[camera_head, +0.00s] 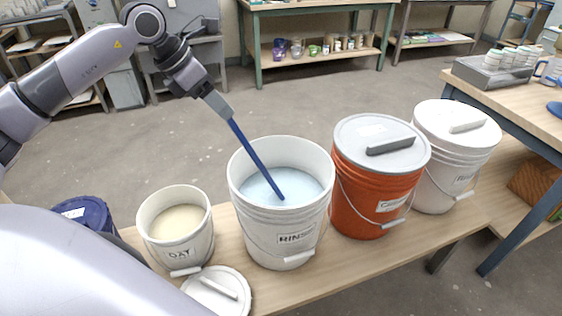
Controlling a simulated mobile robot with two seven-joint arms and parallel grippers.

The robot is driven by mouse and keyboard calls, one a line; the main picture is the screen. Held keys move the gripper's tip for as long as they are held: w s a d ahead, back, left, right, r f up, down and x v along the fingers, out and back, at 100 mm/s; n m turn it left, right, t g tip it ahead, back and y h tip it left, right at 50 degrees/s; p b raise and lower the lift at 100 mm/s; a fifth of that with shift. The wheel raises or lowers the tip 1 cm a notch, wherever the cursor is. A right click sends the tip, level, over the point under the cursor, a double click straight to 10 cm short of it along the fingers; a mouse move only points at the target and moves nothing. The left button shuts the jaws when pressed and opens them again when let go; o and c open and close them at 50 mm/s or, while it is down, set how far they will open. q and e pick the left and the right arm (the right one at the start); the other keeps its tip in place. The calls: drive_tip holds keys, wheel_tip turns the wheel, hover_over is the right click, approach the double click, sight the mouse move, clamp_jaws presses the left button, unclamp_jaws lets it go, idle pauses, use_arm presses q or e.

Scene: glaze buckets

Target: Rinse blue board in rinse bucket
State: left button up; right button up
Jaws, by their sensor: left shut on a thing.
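The rinse bucket (281,224) is white, open and labelled RINSE, and holds pale blue liquid. The blue board (252,152) shows as a long, thin, dark blue strip. It slants down to the right into the bucket, its lower end meeting the liquid; anything below the surface is hidden. My left gripper (224,112) is shut on the board's upper end, above and to the left of the bucket's rim. My right gripper is out of view.
Left of the rinse bucket stands an open bucket labelled DAY (180,249), with a loose lid (205,296) in front. Right of it stand a lidded orange bucket (370,200) and a lidded white bucket (447,175). A dark blue bucket (88,212) is partly hidden at left.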

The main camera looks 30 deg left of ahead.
use_arm(q)
drive_tip(key=w+d+r+p+v, duration=0.1)
drive_tip(key=p+v, duration=0.5)
drive_tip(key=v, duration=0.7)
drive_tip(key=shift+w+p, duration=0.25)
drive_tip(key=shift+p, duration=0.15)
drive_tip(key=shift+r, duration=0.15)
idle(0.4)
wheel_tip(320, 180, up, 5)
idle(0.5)
drive_tip(key=shift+a, duration=0.1)
idle(0.4)
